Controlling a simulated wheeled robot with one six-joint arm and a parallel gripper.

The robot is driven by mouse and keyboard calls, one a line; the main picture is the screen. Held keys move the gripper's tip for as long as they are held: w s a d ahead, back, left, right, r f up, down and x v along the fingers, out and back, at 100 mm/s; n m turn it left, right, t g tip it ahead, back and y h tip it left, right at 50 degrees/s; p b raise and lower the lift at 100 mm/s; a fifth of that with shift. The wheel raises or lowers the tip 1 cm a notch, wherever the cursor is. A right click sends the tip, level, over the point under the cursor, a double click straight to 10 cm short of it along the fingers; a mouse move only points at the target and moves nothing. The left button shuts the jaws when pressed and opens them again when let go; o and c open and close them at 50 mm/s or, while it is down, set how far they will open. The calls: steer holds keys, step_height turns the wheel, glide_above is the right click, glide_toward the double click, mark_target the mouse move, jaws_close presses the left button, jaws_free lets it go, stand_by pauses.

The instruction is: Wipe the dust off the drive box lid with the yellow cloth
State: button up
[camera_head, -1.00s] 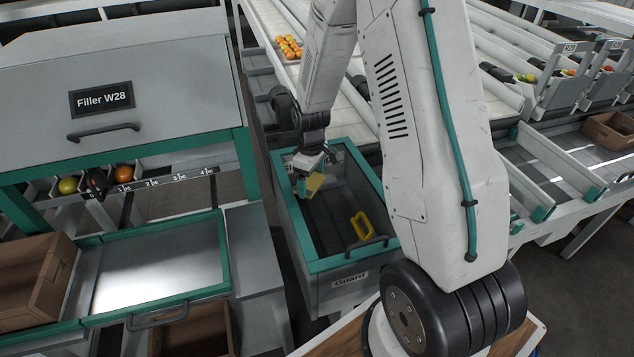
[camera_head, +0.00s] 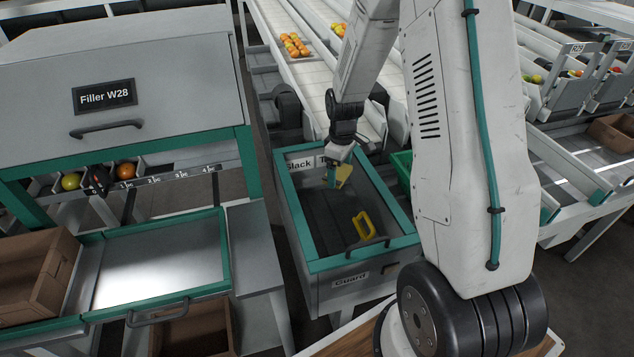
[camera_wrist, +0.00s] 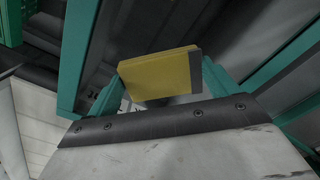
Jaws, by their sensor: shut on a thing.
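My gripper (camera_head: 335,174) is shut on the yellow cloth (camera_head: 344,175), which looks like a flat folded pad. In the wrist view the cloth (camera_wrist: 155,75) sits between the teal fingertips, with a dark strip at its right end. The gripper hangs at the back part of a grey box with a teal rim (camera_head: 298,222), labelled "Guard" at the front. Whether the cloth touches any surface I cannot tell. Dark parts and a yellow handle (camera_head: 363,226) show inside the rim. I cannot make out a separate drive box lid or any dust.
The Filler W28 cabinet (camera_head: 190,60) and a metal tray with a teal frame (camera_head: 155,262) stand on the left. A green crate (camera_head: 402,168) is partly hidden behind my arm. Conveyors with orange fruit (camera_head: 294,45) run behind the box.

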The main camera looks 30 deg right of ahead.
steer(key=shift+r, duration=3.45)
